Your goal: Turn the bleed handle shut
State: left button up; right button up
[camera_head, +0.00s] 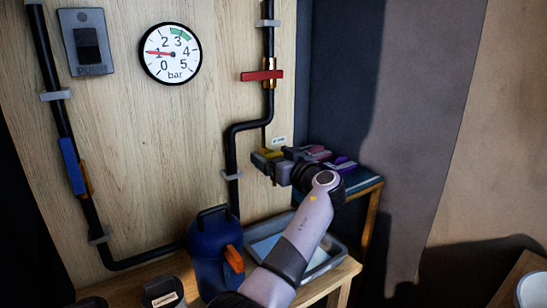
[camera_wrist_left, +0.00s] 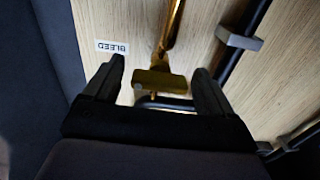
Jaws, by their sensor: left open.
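The yellow bleed handle (camera_head: 261,163) is low on the wooden board, below a small white label, partly hidden by my left gripper (camera_head: 280,168) in the head view. In the left wrist view the bleed handle (camera_wrist_left: 160,80) is a short bar lying across the line of a thin brass pipe (camera_wrist_left: 172,25). It sits between the two dark fingers of my left gripper (camera_wrist_left: 159,69). The fingers are apart, with a visible gap on each side of the handle. The label reading BLEED (camera_wrist_left: 112,47) is beside the left fingertip. My right gripper is not in view.
A pressure gauge (camera_head: 171,53) reads about 1 bar. A red handle (camera_head: 262,75) crosses the upper right pipe; a blue handle (camera_head: 72,165) lies along the left pipe. A blue jug (camera_head: 212,250) and grey tray (camera_head: 325,262) stand on the bench below, close to my arm.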

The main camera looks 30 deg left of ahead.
pick_arm(q)
jog(key=b+v, duration=0.1)
jog(key=v, duration=0.6)
dwell(0.5)
